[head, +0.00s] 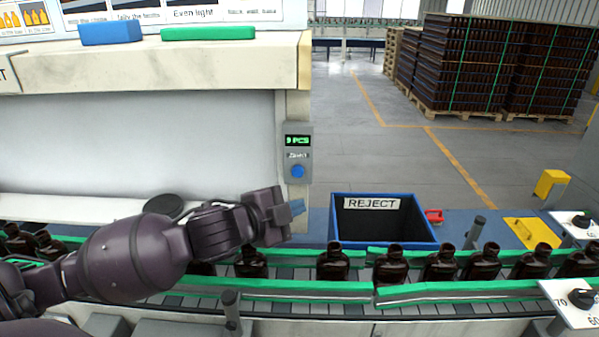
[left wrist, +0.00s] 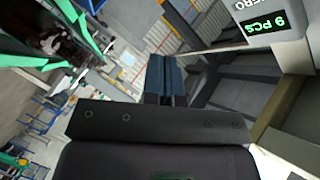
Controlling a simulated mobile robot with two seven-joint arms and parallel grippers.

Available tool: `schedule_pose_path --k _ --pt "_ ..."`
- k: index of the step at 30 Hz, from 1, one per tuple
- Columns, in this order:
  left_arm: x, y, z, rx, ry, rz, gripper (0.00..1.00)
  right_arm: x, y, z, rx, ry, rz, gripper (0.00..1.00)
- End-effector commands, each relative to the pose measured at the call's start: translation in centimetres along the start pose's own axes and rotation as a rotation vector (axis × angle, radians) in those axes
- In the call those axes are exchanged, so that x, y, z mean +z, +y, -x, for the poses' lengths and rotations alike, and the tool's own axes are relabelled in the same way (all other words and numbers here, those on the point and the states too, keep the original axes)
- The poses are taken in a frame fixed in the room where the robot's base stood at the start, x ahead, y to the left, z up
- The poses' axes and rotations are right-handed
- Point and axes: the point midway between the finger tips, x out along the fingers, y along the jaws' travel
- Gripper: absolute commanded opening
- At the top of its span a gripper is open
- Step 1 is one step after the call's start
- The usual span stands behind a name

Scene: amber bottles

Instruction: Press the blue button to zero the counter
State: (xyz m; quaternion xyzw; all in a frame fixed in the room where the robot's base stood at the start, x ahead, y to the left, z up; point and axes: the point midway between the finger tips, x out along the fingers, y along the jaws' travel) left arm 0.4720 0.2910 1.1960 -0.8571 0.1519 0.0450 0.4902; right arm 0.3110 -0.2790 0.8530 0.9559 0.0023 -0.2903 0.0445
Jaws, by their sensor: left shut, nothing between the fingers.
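The blue button (head: 297,171) is on a grey counter box (head: 305,150) on the post. Above it a green display (head: 298,141) reads 9 PCS. The display also shows upside down in the left wrist view (left wrist: 263,25); the button is out of frame there. My left gripper (head: 298,207) is shut and empty, its blue fingertips a little below the button in the head view and apart from it in the picture. Its shut fingers also show in the left wrist view (left wrist: 165,80). My right gripper is not in view.
A blue reject bin (head: 333,213) stands right of my left gripper. Amber bottles (head: 333,262) stand on the conveyor between green rails (head: 300,290) in front. A light panel (head: 140,150) is at left. Dials (head: 580,220) are at the right edge.

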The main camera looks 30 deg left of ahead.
Motion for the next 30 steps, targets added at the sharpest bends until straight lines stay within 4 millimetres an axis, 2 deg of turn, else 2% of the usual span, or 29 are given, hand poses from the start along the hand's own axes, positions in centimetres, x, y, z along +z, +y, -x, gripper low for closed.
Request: schedule_pose_path --k 7,21,30 --pt "0.5 -0.5 -0.7 -0.001 -0.001 -0.002 0.00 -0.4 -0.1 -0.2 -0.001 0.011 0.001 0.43" --pt "3.3 -3.2 -4.5 -0.001 -0.001 -0.002 0.00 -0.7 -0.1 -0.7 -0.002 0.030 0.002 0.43" --pt "4.3 -4.4 -5.9 -0.001 0.000 -0.001 0.00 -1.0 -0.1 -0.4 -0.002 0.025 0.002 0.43"
